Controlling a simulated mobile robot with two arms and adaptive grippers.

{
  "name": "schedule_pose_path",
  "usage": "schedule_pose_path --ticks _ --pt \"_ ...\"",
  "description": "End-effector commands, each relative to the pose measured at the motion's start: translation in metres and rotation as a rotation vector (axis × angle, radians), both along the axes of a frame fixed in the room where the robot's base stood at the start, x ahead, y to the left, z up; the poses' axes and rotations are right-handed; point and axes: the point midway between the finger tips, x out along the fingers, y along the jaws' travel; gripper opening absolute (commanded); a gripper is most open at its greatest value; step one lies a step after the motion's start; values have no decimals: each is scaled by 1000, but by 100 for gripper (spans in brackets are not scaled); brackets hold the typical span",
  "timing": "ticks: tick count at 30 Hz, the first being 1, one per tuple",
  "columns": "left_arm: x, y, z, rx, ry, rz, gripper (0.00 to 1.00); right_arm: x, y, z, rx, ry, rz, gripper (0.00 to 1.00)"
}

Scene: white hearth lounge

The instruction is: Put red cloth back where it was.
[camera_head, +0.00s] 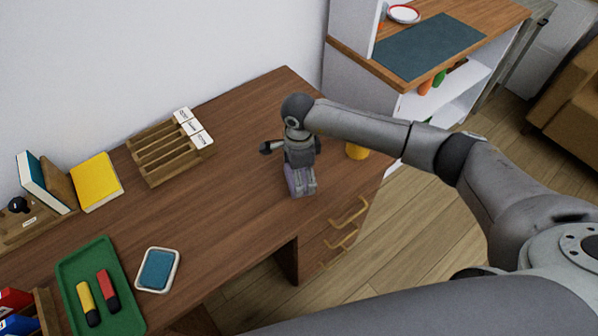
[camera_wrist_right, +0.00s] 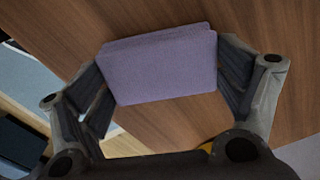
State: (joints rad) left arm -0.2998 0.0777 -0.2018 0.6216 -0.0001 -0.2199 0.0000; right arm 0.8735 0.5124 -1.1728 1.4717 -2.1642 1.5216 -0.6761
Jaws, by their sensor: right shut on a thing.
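My right gripper (camera_head: 300,188) points down over the right part of the wooden desk (camera_head: 235,215). It is shut on a folded purple cloth (camera_wrist_right: 160,65), whose broad face shows between the two fingers in the right wrist view. In the head view the purple piece is mostly covered by the gripper, and I cannot tell whether it touches the desk. No cloth that looks red shows in either view. My left gripper is not in view.
On the desk are a wooden slotted rack (camera_head: 160,165) with white labels, a yellow book (camera_head: 97,181), a green tray (camera_head: 112,318) with two markers, and a blue-topped dish (camera_head: 157,269). A yellow object (camera_head: 357,152) is behind my arm. A shelf unit (camera_head: 410,103) stands right.

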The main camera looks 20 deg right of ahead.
Motion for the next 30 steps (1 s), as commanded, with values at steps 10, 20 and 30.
schedule_pose_path --ticks 10,20,30 --pt "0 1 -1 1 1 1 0 0 0 -1 0 0 0 100" --pt "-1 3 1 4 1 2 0 2 0 15 3 -4 0 100" --pt "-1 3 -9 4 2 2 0 1 0 87 1 -6 0 100"
